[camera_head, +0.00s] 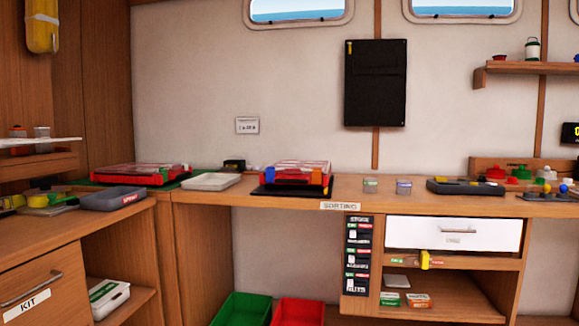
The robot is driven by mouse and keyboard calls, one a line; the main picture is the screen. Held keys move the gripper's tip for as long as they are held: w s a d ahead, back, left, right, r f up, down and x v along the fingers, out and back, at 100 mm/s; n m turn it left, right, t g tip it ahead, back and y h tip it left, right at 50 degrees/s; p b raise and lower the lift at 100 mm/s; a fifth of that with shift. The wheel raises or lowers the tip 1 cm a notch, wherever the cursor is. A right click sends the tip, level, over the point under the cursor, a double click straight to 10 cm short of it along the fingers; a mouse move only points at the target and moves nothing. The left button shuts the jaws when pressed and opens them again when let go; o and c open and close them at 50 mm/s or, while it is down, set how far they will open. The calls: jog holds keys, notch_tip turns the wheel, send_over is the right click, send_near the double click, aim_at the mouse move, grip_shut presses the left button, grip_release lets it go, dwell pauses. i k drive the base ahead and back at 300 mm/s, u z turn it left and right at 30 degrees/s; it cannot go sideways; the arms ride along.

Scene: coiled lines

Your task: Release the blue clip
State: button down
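A red case (297,179) with a clear-looking lid sits on a black mat (262,190) on the wooden bench, near the middle of the view. A small blue piece (270,171) shows at its left end, beside an orange one; it looks like the blue clip, but it is too small to tell whether it is fastened. A yellow piece (326,190) shows at the case's right front corner. A second red case (140,174) lies on a green mat further left; I see no clear blue clip on it. My gripper is not in view.
A white tray (211,181) and a grey tray (112,198) stand left of the middle case. Two small jars (371,185) and a dark tray (465,187) stand to its right. Green (242,309) and red (298,312) bins stand below the bench. A white drawer (453,234) is shut.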

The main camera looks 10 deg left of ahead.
aim_at(270, 170)
jog(key=k, duration=0.55)
jog(key=u, duration=0.5)
jog(key=i, duration=0.55)
jog(key=u, duration=0.7)
jog(key=i, duration=0.65)
jog(key=z, duration=0.45)
jog(key=i, duration=0.7)
jog(key=z, duration=0.65)
